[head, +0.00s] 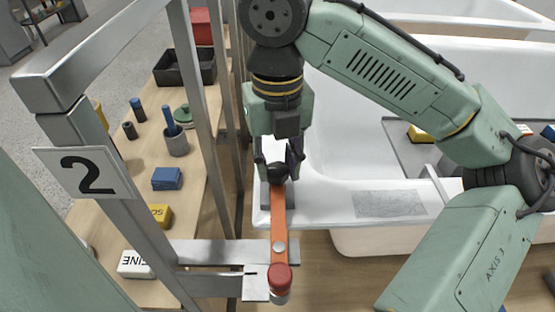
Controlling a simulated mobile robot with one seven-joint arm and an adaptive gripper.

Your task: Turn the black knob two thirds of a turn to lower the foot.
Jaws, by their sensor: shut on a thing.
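The black knob (277,173) sits at the upper end of an orange bar (278,215), by the near left corner of a white bathtub shell (330,170). My gripper (279,160) points down over the knob and is shut on it, one finger on each side. The fingers hide part of the knob. The orange bar runs toward me to a red round cap (280,277) at its lower end. A grey block shows behind the bar near the knob. I cannot tell which part is the foot.
A metal frame with a "2" sign (88,173) stands close on the left. Behind it a wooden bench (150,215) holds a black bin (184,68), a grey cup (176,142) and several small blocks. My arm spans the right side over the tub.

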